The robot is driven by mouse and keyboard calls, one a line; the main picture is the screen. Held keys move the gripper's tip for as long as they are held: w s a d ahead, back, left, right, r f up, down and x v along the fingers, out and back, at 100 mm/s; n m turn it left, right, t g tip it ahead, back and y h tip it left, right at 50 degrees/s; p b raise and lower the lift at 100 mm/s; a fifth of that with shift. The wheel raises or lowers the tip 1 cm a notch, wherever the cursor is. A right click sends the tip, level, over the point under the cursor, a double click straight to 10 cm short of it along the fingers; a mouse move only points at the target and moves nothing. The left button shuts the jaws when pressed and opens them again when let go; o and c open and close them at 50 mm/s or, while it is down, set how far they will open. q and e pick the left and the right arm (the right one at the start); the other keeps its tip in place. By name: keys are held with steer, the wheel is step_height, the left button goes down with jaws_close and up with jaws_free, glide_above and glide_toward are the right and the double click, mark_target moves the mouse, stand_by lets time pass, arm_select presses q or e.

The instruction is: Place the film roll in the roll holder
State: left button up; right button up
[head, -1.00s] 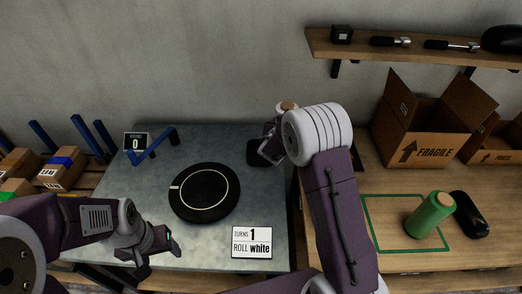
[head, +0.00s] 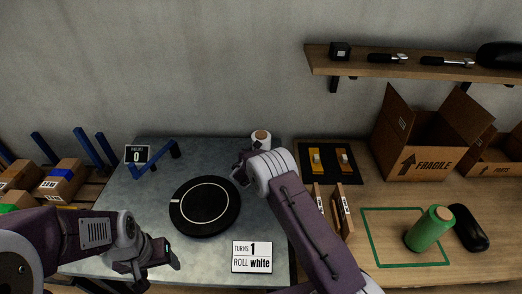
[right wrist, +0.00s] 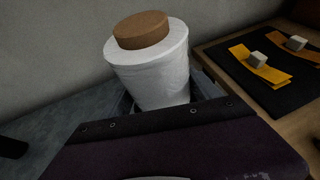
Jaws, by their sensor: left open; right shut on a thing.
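The white film roll (head: 261,138) with its brown core stands about upright at the back right of the grey metal table. My right gripper (head: 244,172) is shut on it; its jaws are mostly hidden in the head view. In the right wrist view the white roll (right wrist: 155,75) fills the middle, its lower end hidden behind my gripper body. My left gripper (head: 160,262) is open and empty over the table's front left.
A sign (head: 252,256) reads turns 1, roll white.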

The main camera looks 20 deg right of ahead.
steer(key=o, duration=1.9)
steer(key=shift+s, duration=0.1)
